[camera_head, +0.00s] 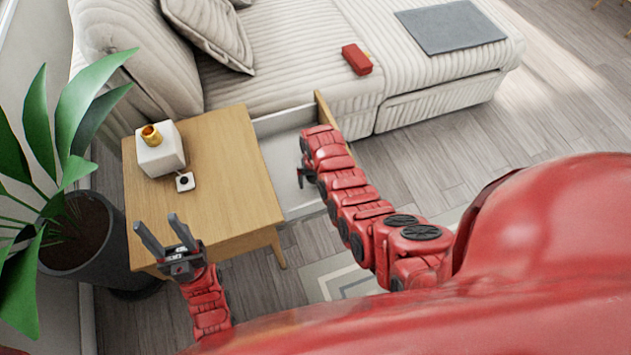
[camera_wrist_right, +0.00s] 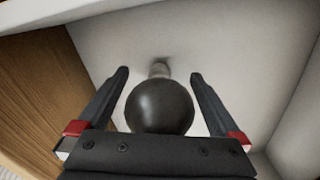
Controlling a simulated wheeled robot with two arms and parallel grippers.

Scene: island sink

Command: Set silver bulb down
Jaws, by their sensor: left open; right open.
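The silver bulb (camera_wrist_right: 160,107) shows in the right wrist view as a dark, shiny ball with a short, narrow neck at its far end. It is inside the open white drawer (camera_head: 283,122), close to the drawer's floor; I cannot tell whether it touches. My right gripper (camera_wrist_right: 160,75) is open, one finger on each side of the bulb with gaps visible. In the head view my right gripper (camera_head: 304,173) reaches into the drawer, and I cannot make out the bulb there. My left gripper (camera_head: 156,220) is open and empty over the near left edge of the wooden table.
The wooden side table (camera_head: 225,165) carries a white block (camera_head: 160,155) with a gold cup-like piece (camera_head: 151,135) and a small white square item (camera_head: 185,182). A potted plant (camera_head: 85,235) stands left. A sofa (camera_head: 300,75) with a red box (camera_head: 357,59) lies behind.

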